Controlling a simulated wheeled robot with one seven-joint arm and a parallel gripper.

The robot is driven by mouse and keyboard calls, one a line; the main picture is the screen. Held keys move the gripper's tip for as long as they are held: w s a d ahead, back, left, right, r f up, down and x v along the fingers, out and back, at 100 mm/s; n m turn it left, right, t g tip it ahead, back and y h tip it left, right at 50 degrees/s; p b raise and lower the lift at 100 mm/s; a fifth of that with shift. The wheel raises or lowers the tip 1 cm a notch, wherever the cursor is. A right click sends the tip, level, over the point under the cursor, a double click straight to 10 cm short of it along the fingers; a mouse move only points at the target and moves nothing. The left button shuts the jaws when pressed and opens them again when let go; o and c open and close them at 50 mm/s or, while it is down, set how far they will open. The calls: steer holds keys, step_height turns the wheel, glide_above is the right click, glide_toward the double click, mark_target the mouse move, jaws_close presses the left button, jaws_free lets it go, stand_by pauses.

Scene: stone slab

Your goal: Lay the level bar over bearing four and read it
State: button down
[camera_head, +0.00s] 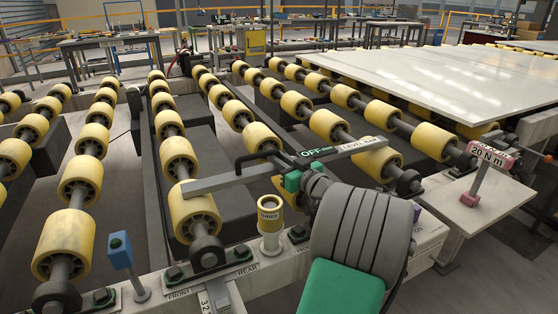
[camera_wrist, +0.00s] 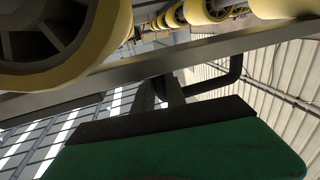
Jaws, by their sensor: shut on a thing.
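The level bar (camera_head: 225,180) is a long grey bar with a dark "OFF" panel and a pale "LEVEL BAR" label. In the head view its left end is over a yellow roller (camera_head: 193,211) and its right end over another roller (camera_head: 376,160); I cannot tell if it touches them. My gripper (camera_head: 293,181), with green fingers, is shut on the bar near its middle. In the wrist view the bar (camera_wrist: 190,62) crosses above a green finger (camera_wrist: 180,150). Bearings (camera_head: 207,250) sit on the front rail at the roller ends; no number four is readable.
A yellow-topped post (camera_head: 269,215), apparently marked "THREE", stands just left of my wrist. A blue post (camera_head: 121,252) stands further left. A tool marked "20 N m" (camera_head: 490,160) stands at right. A pale slab (camera_head: 440,80) lies on the rollers behind.

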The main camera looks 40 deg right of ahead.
steer(key=c, duration=1.4)
jaws_free()
steer(key=shift+o, duration=0.2)
steer(key=shift+r+p, duration=0.2)
steer(key=shift+p, duration=0.15)
steer(key=s+a+b, duration=0.1)
steer(key=s+b, duration=0.1)
steer(key=s, duration=1)
steer(key=shift+b, duration=0.3)
